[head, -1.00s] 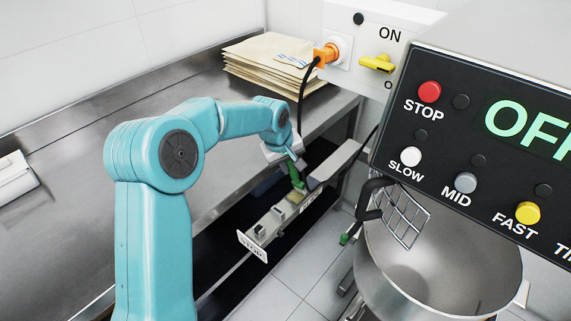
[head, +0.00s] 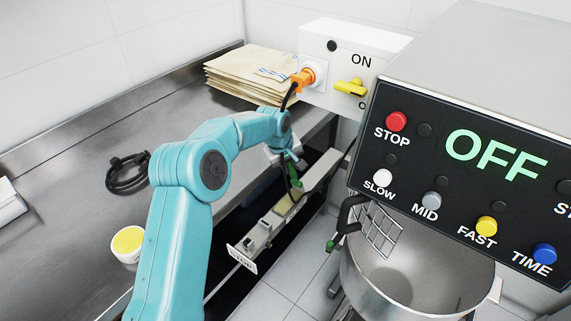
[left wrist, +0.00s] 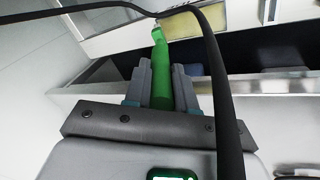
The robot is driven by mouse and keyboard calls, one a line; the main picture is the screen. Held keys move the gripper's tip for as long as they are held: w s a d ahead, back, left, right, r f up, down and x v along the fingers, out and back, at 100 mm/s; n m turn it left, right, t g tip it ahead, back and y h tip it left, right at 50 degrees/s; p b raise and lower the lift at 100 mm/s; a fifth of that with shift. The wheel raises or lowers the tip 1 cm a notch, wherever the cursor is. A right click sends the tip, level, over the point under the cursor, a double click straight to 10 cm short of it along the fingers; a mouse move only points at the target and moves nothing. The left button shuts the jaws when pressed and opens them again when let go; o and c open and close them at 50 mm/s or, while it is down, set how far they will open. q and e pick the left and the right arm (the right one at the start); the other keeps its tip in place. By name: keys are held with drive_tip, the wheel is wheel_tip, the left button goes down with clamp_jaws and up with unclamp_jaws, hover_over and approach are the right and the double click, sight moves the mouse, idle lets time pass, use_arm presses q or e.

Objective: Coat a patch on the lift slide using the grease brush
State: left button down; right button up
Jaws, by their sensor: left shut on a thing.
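The brush's green handle shows in the left wrist view (left wrist: 158,42) and in the head view (head: 296,167). My left gripper (head: 290,158) is shut on the handle, which sticks out forward from between its fingers in the left wrist view (left wrist: 160,68). The brush tip is small and partly hidden by a black cable. The gripper is over a narrow rail (head: 268,222) beside the counter, with a pale yellow patch (head: 283,206) on it. I cannot tell whether the brush touches it. I cannot make out the lift slide for certain. My right gripper is out of view.
The mixer's steel bowl (head: 415,290) and wire guard (head: 378,230) stand to the right. A black cable (left wrist: 222,80) crosses close before the left wrist camera. On the counter are a yellow-topped tub (head: 128,241), a coiled cable (head: 128,174) and envelopes (head: 245,77).

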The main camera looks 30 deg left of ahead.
use_arm(q)
drive_tip(key=shift+s+f+b, duration=0.1)
drive_tip(key=shift+f+b, duration=0.05)
drive_tip(key=shift+b, duration=0.15)
drive_tip(key=s+a+b, duration=0.1)
drive_tip(key=s+b, duration=0.7)
drive_tip(key=s, duration=0.3)
drive_tip(key=shift+s+b, duration=0.35)
drive_tip(key=shift+s, duration=0.05)
wheel_tip(320, 180, up, 6)
drive_tip(key=p, duration=0.4)
drive_tip(key=shift+p, duration=0.3)
drive_tip(key=shift+r, duration=0.25)
